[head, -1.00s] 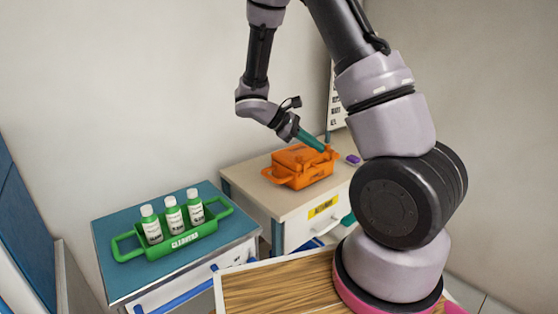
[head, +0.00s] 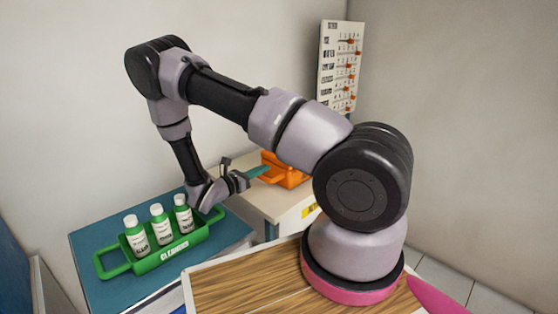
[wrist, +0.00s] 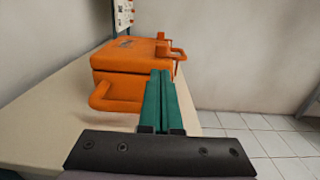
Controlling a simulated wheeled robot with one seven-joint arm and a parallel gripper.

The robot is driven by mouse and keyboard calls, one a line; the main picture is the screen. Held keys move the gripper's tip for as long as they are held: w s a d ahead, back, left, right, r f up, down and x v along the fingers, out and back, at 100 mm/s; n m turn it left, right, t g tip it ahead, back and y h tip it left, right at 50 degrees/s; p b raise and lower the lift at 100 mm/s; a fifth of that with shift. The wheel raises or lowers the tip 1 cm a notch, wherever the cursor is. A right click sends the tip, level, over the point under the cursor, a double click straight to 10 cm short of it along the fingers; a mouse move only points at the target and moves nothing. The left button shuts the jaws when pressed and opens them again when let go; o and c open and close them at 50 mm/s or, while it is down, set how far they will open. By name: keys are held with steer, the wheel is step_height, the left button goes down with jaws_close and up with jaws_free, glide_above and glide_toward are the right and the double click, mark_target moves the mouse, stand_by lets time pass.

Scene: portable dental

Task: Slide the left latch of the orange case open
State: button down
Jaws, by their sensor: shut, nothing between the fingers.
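The orange case (head: 290,178) stands closed on the cream cabinet, partly hidden behind my arm in the head view. In the wrist view, the orange case (wrist: 125,57) has a loop handle (wrist: 115,103) at its near end and small orange projections (wrist: 163,47) at its right side. I cannot tell for certain which projection is the left latch. My gripper (head: 266,171) has teal fingers, shut and empty, at the case's left end in the head view. In the wrist view, the fingers (wrist: 160,74) point along the case's right side, right of the handle; contact is unclear.
A green carrier (head: 165,257) with white-capped bottles (head: 160,228) stands on the teal-topped cabinet (head: 85,250), close below my wrist. The cream cabinet top (wrist: 60,110) is bare left of the case. Open floor (wrist: 275,145) lies to the right. A chart (head: 341,65) hangs behind.

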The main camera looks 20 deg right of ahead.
steer(key=x, duration=1)
steer(key=shift+d, duration=0.15)
steer(key=shift+x, duration=1.55)
